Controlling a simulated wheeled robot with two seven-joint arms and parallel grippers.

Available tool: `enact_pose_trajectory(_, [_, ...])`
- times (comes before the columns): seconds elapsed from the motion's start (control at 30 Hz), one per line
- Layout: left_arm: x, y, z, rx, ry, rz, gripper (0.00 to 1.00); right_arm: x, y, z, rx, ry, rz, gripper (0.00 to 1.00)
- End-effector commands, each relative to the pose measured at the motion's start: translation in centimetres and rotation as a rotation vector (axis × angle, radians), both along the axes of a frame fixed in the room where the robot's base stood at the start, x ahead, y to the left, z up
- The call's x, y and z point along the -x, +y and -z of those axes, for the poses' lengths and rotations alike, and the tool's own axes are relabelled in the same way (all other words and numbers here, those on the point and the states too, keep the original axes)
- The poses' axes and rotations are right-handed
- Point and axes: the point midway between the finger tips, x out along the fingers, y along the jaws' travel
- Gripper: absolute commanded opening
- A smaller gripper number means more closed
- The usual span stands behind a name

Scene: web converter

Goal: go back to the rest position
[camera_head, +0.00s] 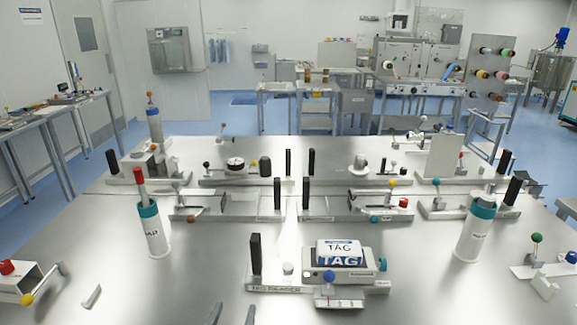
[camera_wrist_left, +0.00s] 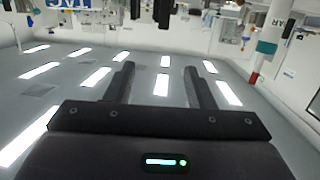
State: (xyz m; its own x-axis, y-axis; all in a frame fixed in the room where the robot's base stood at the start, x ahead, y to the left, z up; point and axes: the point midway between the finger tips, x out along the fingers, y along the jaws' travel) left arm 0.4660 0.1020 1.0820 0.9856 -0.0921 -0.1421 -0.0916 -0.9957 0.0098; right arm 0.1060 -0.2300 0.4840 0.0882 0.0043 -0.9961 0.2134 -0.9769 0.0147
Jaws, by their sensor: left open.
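My left gripper (camera_head: 232,314) shows only as two dark fingertips at the bottom edge of the head view. In the left wrist view the same gripper (camera_wrist_left: 160,82) has its two black fingers apart, with nothing between them. Part of the pack shows upside down at the top left of the left wrist view (camera_wrist_left: 68,4). My right gripper is not in view.
A white cylinder with a teal collar (camera_head: 152,230) stands at the left, another (camera_head: 473,235) at the right. A red-knobbed fixture (camera_head: 28,282) is at the front left, a green-knobbed one (camera_head: 537,262) at the right. Rows of fixtures fill the back. The front left middle is mostly clear.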

Motion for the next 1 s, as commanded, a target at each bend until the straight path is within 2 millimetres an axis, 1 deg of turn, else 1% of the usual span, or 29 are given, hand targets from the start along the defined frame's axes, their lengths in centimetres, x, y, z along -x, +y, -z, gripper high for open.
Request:
enact_pose_trajectory(0.2, [0.7,0.7,2.5,-0.007,0.166,0.041,0.49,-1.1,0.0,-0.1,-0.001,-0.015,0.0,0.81])
enact_pose_trajectory(0.37, [2.2,1.6,5.0,-0.023,0.347,0.074,0.49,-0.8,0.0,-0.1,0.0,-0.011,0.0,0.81])
enact_pose_trajectory(0.47, [3.7,2.6,6.8,-0.043,0.485,0.089,0.49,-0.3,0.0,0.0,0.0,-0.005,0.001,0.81])
enact_pose_trajectory(0.5, [4.5,3.1,7.5,-0.052,0.544,0.095,0.49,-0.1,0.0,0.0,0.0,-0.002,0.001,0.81])
enact_pose_trajectory(0.7, [8.6,5.6,10.0,-0.106,0.808,0.094,0.49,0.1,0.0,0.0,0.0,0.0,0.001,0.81])
enact_pose_trajectory(0.9, [12.4,8.1,11.3,-0.157,1.016,0.069,0.49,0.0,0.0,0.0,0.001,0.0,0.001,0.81])
enact_pose_trajectory(1.0, [14.3,9.4,11.5,-0.185,1.112,0.05,0.49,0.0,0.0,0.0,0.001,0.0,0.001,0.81])
